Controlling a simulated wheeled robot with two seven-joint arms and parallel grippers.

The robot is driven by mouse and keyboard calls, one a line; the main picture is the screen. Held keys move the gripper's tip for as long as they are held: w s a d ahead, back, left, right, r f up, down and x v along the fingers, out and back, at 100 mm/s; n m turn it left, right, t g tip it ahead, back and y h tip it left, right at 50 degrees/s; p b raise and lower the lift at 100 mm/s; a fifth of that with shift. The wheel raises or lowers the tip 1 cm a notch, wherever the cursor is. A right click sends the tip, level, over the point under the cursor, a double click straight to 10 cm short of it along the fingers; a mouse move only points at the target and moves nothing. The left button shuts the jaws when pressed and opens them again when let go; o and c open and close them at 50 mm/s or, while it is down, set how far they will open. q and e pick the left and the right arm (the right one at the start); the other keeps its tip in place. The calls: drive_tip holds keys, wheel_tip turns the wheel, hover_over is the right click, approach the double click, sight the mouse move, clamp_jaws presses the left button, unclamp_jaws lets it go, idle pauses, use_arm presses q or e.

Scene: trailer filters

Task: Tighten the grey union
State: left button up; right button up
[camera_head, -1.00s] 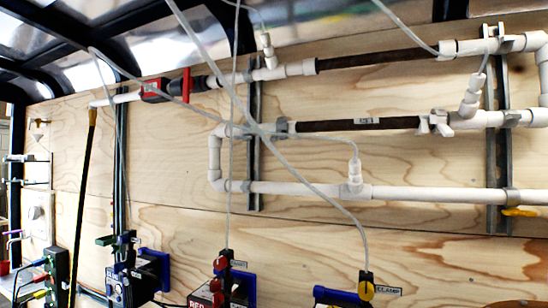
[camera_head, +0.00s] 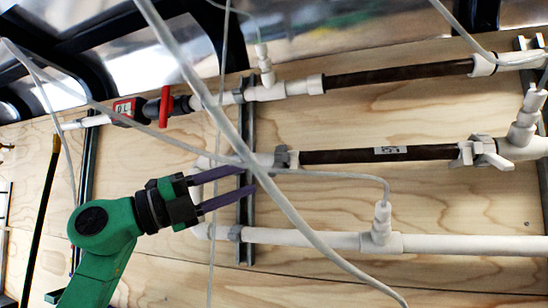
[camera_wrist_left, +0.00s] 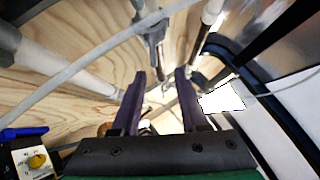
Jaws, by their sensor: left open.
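In the head view, a grey fitting (camera_head: 287,158) sits at the left end of the middle dark pipe (camera_head: 385,154). A paler grey winged fitting (camera_head: 483,151) sits at that pipe's right end. I cannot tell which is the grey union, or how tight either is. My left gripper (camera_head: 246,180) is open and empty, its two purple fingers pointing right, left of and below the left fitting. In the left wrist view, the open gripper (camera_wrist_left: 160,78) has nothing between its fingers, and a grey fitting (camera_wrist_left: 151,24) shows beyond. My right gripper is not in view.
A thin pale hose (camera_head: 240,145) crosses close in front of my left fingertips. A vertical metal strut (camera_head: 246,215) stands behind them. A lower white pipe (camera_head: 300,238) runs below. A red-handled valve (camera_head: 166,106) is on the upper line. Bare plywood (camera_head: 330,275) lies underneath.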

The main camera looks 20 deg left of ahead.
sight(272, 168)
use_arm(q)
drive_tip(key=w+d, duration=0.1)
drive_tip(key=w+d+r+p, duration=0.1)
drive_tip(key=w, duration=0.1)
drive_tip(key=w+d+r+p, duration=0.1)
drive_tip(key=w+d, duration=0.1)
drive_tip(key=shift+w, duration=0.2)
drive_tip(key=shift+w+d+p, duration=0.15)
drive_tip(key=shift+d+p, duration=0.2)
drive_tip(key=shift+p, duration=0.05)
drive_tip(key=shift+d, duration=0.2)
drive_tip(key=shift+s+d, duration=0.1)
drive_tip(key=shift+s, duration=0.1)
drive_tip(key=shift+w, duration=0.15)
clamp_jaws()
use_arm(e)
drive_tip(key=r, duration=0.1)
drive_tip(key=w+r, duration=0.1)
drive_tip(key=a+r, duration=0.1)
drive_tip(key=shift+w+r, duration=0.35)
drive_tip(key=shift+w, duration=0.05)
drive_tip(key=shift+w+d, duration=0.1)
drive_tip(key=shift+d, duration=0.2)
